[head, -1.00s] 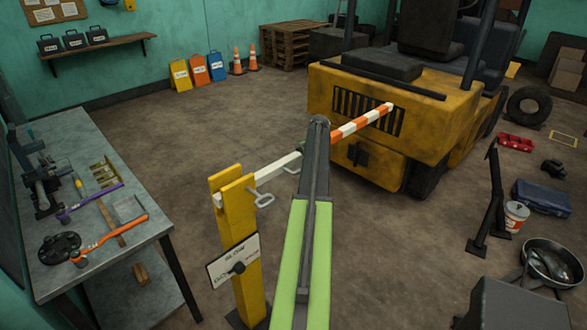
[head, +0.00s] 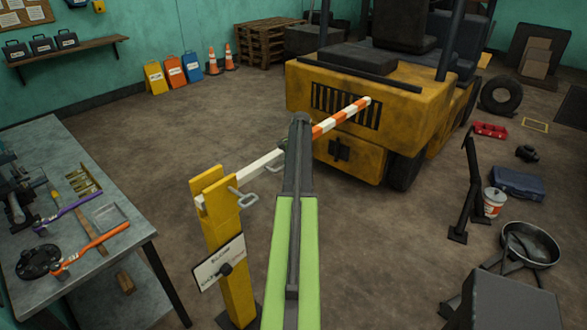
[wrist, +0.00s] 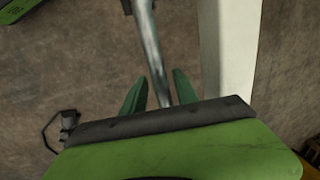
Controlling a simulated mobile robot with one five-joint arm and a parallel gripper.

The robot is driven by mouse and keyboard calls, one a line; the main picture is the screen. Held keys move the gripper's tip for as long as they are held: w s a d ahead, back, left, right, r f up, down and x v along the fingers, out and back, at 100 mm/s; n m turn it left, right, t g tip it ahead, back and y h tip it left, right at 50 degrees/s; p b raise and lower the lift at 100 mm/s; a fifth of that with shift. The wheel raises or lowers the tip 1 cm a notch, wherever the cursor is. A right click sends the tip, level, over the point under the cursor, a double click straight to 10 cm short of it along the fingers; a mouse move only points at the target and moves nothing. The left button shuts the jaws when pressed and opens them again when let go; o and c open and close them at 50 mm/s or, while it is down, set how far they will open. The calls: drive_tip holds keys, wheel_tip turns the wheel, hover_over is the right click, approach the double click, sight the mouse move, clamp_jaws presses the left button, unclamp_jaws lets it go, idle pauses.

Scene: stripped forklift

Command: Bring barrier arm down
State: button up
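The barrier arm (head: 262,162), white near its post and orange-and-white striped towards its tip (head: 345,115), slopes up and away from a yellow post (head: 223,240). My own arm hides its middle. A grey loop handle (head: 245,203) shows near the post. In the wrist view, my gripper (wrist: 160,80) has its two green fingers apart, one on each side of a grey metal bar (wrist: 150,45). Narrow gaps seem to show beside the bar; I cannot tell whether either finger touches it. The white barrier arm (wrist: 228,50) runs just right of the fingers. My gripper is hidden in the head view.
A sign plate (head: 219,263) with a dark knob is on the post. A workbench (head: 130,245) with tools stands at left. A yellow forklift (head: 400,115) stands behind the barrier. A black stand (head: 472,190), a bucket (head: 493,203) and a pan (head: 530,243) are at right.

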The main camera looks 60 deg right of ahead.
drive_tip(key=s+r+p, duration=0.3)
drive_tip(key=r+p, duration=1.3)
drive_tip(key=shift+s+a+r, duration=0.15)
drive_tip(key=shift+a+r, duration=0.2)
drive_tip(key=shift+r, duration=0.05)
